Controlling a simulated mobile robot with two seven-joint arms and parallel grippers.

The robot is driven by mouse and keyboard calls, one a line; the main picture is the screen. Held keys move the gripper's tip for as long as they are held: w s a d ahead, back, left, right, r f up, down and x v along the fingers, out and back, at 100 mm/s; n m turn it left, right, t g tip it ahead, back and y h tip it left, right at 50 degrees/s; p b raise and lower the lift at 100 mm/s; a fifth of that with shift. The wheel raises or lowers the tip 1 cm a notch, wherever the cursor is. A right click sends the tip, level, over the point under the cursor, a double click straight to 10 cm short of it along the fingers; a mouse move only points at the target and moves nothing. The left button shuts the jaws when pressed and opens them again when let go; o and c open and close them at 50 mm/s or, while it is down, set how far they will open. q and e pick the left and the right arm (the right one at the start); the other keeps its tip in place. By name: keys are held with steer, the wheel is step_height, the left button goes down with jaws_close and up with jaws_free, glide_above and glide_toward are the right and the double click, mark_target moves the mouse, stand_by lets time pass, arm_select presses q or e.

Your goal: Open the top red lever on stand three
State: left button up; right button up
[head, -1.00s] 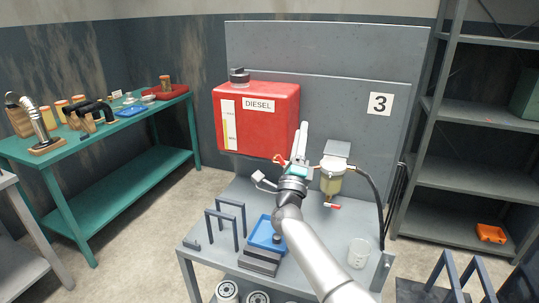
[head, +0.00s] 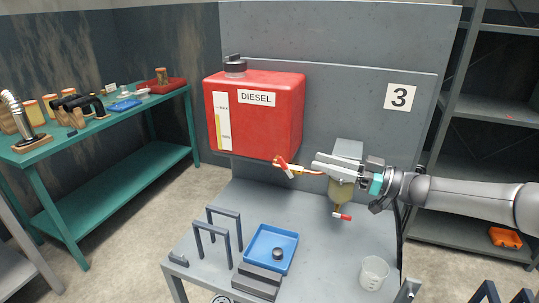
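Stand three, a grey bench with a tall back panel marked "3" (head: 399,96), stands at centre. A red diesel tank (head: 262,118) hangs on the panel. The top red lever (head: 283,163) sits just below the tank, tilted, on a small pipe. A second red lever (head: 343,216) is lower, under the filter bowl (head: 340,191). My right gripper (head: 316,165) comes in from the right, in front of the filter, its fingertips pointing left a little short of the top lever. Whether its fingers are apart is unclear. My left gripper is not in view.
On the bench are a blue tray (head: 259,245), a clear beaker (head: 374,271) and dark metal frames (head: 212,240). A black hose runs beside the filter. A teal workbench (head: 110,135) stands left, grey shelving (head: 490,160) right. The space left of the top lever is clear.

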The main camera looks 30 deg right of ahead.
mark_target(278, 159)
steer(key=shift+n+g, duration=0.3)
steer(key=shift+g, duration=0.3)
steer(key=x, duration=0.4)
steer(key=f+x, duration=0.1)
steer(key=x, duration=0.8)
steer(key=shift+w+a+f, duration=0.2)
steer(key=shift+w+f, duration=0.05)
steer(key=shift+w, duration=0.15)
jaws_close()
